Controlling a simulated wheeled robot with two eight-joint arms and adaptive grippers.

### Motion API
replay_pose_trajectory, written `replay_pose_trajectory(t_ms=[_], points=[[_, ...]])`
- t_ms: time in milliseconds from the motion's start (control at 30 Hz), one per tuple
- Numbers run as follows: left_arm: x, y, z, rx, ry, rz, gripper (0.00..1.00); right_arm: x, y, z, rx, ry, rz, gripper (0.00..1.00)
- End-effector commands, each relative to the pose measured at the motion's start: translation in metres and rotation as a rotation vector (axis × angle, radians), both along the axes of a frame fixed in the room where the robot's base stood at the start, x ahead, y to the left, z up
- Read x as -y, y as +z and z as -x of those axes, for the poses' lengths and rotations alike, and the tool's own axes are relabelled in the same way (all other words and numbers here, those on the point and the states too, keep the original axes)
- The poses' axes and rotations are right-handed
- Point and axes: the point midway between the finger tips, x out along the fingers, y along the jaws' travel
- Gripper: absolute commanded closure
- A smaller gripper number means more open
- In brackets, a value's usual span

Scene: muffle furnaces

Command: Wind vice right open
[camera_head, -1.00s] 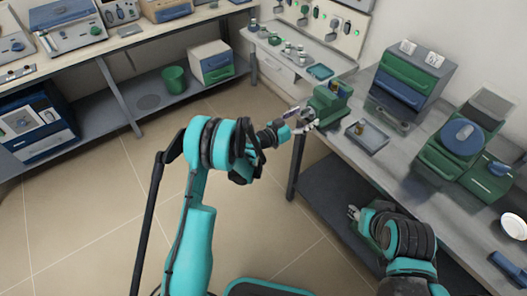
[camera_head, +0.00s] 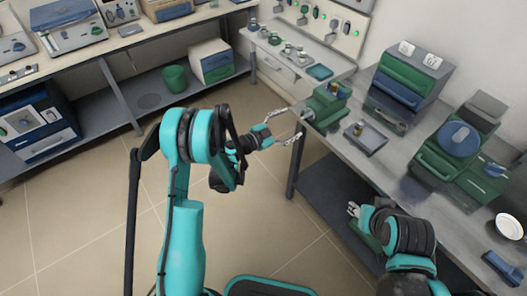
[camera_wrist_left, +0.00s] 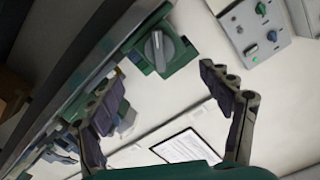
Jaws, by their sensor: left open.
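The green vice (camera_head: 326,107) stands at the near left end of the right-hand bench, with a small grey handle (camera_head: 308,115) on its side facing my left gripper. My left gripper (camera_head: 296,125) is open and empty, just left of the vice and apart from it. In the left wrist view, a green body with a grey knob (camera_wrist_left: 158,50), which looks like the vice's handle, lies beyond and between the spread fingers (camera_wrist_left: 155,80). My right gripper (camera_head: 353,209) is low by the bench's front edge, away from the vice; its finger opening is too small to judge.
A grey tray (camera_head: 366,137) with a small cup-like object stands right of the vice. Green and blue drawers (camera_head: 405,80) and a green machine (camera_head: 450,150) stand farther along the bench. A wall panel (camera_head: 325,25) is behind. The floor left of the bench is clear.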

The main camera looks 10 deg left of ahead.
Motion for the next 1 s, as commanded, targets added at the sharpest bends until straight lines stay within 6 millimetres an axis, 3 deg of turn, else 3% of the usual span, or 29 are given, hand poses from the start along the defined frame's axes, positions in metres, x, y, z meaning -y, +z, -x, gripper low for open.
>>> replay_pose_trajectory(t_ms=[467, 1000], points=[[0.007, 0.047, 0.034, -0.295, 0.028, -0.004, 0.21, 0.000, -0.005, 0.000, 0.000, 0.000, 0.000, 0.60], [-0.004, 0.079, 0.104, -0.599, 0.165, -0.007, 0.21, 0.000, -0.010, 0.000, 0.000, 0.000, 0.000, 0.60]])
